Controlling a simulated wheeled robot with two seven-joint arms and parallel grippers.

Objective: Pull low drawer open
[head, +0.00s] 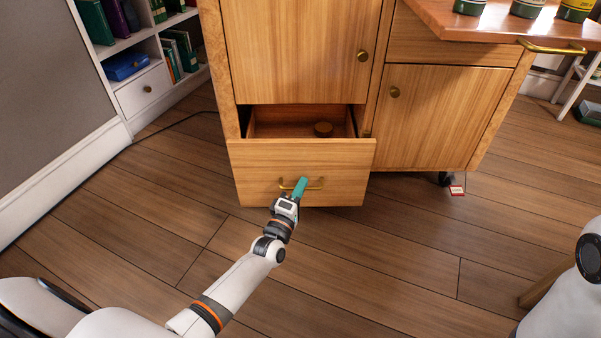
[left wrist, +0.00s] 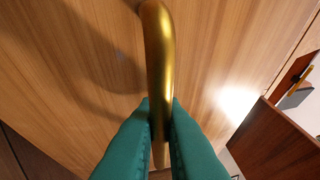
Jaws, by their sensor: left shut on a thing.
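The low drawer (head: 250,160) of the wooden cabinet is pulled part way out, and its inside shows behind the front. My left gripper (head: 300,186) is at the brass handle (head: 285,187) on the drawer front. In the left wrist view, its green fingers (left wrist: 161,115) are shut on the brass handle (left wrist: 157,45), one on each side of the bar. The wooden drawer front (left wrist: 60,60) fills most of that view. My right gripper is out of view.
A cabinet door with a round knob (head: 362,56) is above the drawer. A second door (head: 440,115) is to the right, under a countertop (head: 480,22) with containers. A small red and white item (head: 456,190) lies on the floor. The wooden floor (head: 400,260) in front is mostly clear.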

